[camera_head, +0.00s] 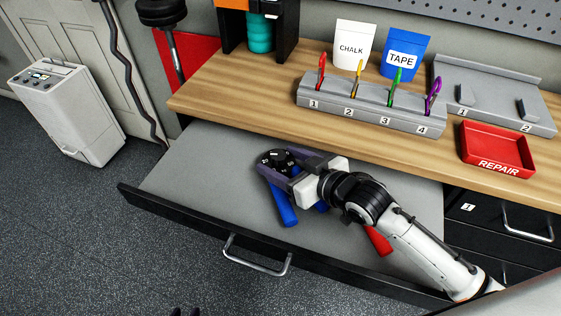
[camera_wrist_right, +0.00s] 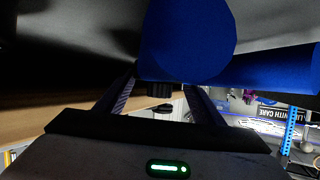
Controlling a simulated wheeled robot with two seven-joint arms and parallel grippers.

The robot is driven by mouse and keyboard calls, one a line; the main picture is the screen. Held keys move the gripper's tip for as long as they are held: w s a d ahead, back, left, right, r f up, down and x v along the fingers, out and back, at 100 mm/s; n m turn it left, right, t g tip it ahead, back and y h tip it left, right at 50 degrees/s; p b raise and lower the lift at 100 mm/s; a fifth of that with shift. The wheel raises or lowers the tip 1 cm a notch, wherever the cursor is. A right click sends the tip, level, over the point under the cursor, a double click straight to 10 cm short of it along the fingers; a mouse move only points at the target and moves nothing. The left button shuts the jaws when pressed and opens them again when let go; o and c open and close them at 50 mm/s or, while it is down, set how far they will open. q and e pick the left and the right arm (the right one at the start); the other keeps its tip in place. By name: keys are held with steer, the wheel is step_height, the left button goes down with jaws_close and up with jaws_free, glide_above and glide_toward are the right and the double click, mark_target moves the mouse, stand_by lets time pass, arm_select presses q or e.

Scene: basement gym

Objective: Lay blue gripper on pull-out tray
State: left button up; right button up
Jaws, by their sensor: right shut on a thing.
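The blue gripper, a hand exerciser with blue handles (camera_head: 283,207) and a black dial, is over the pull-out tray (camera_head: 195,165). My right gripper (camera_head: 278,168) is shut on its dial end, and the handles point toward the tray's front. Whether the handles touch the tray floor I cannot tell. In the right wrist view the blue handles (camera_wrist_right: 187,40) fill the top, beyond the two fingers of my right gripper (camera_wrist_right: 160,92). The tray is pulled out below the wooden bench, with a grey floor and black front.
A red handle (camera_head: 378,240) lies in the tray, partly hidden by my right arm. The tray's left part is bare. On the bench stand a grey numbered rack (camera_head: 370,112) with coloured clips, a red REPAIR tray (camera_head: 497,150), and chalk (camera_head: 353,45) and tape (camera_head: 404,55) packs.

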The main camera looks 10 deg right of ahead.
steer(key=shift+w+a+f, duration=0.15)
steer(key=shift+w+f, duration=0.15)
steer(key=o, duration=1.4)
steer(key=v, duration=1.2)
